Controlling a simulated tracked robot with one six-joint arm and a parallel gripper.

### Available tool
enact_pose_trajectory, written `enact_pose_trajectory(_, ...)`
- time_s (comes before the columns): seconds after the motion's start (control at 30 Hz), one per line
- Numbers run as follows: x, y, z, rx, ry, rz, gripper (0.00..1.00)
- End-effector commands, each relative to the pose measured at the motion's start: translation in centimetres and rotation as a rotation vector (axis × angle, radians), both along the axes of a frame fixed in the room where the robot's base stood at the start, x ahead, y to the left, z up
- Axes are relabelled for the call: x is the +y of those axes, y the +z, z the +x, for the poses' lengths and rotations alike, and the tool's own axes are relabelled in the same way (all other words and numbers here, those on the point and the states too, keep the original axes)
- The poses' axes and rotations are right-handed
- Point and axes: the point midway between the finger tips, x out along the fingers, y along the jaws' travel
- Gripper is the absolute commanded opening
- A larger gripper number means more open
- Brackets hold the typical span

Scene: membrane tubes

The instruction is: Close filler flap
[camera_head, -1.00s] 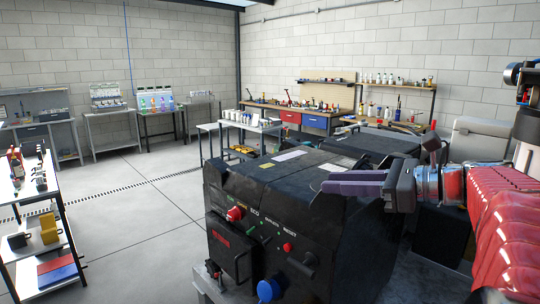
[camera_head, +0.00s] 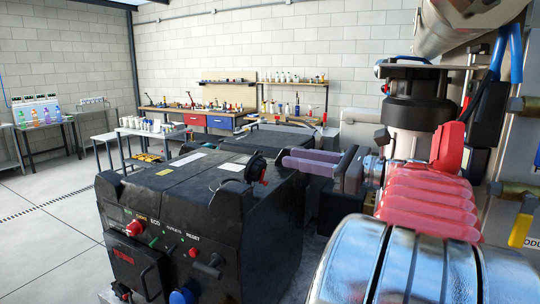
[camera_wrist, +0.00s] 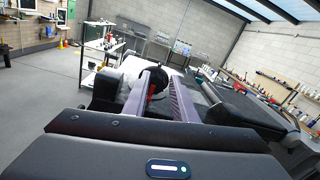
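The black machine (camera_head: 190,210) stands left of my arm in the head view. On its top right edge is a round black ring-shaped part with red in it, which looks like the filler flap (camera_head: 257,168). It appears raised from the top. My gripper (camera_head: 285,161), with purple-grey fingers, is just right of this part, level with it. In the wrist view, the two fingers (camera_wrist: 157,88) are apart, and the round black flap (camera_wrist: 152,72) with its red piece shows beyond and between them. Contact cannot be told. Nothing is seen held.
The machine's front panel has a red knob (camera_head: 134,228) and a blue knob (camera_head: 183,297). A workbench (camera_head: 222,122) with tools and bottles stands at the back wall. A white table (camera_head: 150,130) is behind the machine. The floor at left is clear.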

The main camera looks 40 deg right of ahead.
Motion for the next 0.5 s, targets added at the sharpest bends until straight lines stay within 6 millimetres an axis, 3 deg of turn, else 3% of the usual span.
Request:
enact_pose_trajectory(0.17,0.3,0.0,0.9,0.001,0.003,0.000,0.25)
enact_pose_trajectory(0.5,1.6,0.0,4.8,-0.001,0.002,0.000,0.25)
